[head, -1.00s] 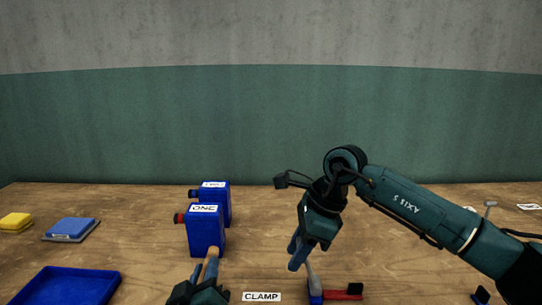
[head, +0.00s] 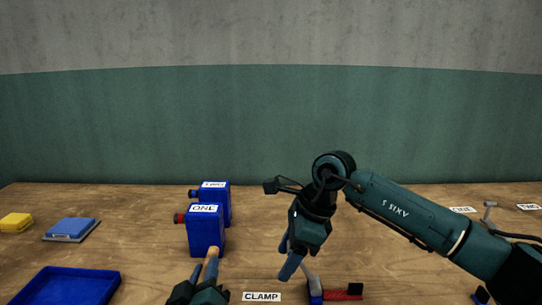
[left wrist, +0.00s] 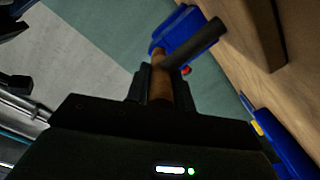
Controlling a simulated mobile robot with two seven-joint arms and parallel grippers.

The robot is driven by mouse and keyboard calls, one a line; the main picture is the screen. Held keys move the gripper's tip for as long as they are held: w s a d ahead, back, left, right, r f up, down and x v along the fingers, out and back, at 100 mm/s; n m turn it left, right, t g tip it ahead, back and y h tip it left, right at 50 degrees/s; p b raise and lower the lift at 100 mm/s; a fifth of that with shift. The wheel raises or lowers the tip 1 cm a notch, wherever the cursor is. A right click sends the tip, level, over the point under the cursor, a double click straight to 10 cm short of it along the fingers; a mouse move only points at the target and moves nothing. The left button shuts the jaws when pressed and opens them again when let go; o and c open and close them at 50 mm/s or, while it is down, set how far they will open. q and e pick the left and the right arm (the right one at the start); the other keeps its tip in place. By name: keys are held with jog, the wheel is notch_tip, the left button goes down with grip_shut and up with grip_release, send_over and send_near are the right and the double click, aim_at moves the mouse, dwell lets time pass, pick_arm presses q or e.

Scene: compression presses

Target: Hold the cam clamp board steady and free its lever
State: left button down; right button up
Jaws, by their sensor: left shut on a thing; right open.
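The clamp stands at the bottom edge of the head view, partly cut off. It shows a blue part (head: 316,299), a red bar (head: 338,294) with a black end, and a grey lever (head: 312,281) sticking up. My right gripper (head: 289,266) is open, fingers pointing down, just left of the lever; I cannot tell whether it touches. My left gripper (head: 206,284) is shut on a brown rod-like piece (head: 211,267), left of the clamp. In the left wrist view the brown piece (left wrist: 160,84) is between the fingers, with a dark bar slanting across its upper end.
A CLAMP label (head: 262,296) lies between my grippers. Blue box ONE (head: 206,233) stands behind my left gripper, a second blue box (head: 217,190) behind it. A blue tray (head: 66,285), blue block (head: 72,229) and yellow block (head: 15,222) are left. The back middle is clear.

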pick_arm(q)
jog(key=shift+f, duration=0.4)
pick_arm(e)
jog(key=v, duration=1.2)
jog(key=shift+s, duration=0.1)
pick_arm(q)
jog(key=c, duration=1.5)
grip_release()
jog(key=o, duration=0.4)
jog(key=shift+r, duration=0.2)
jog(key=shift+r, duration=0.1)
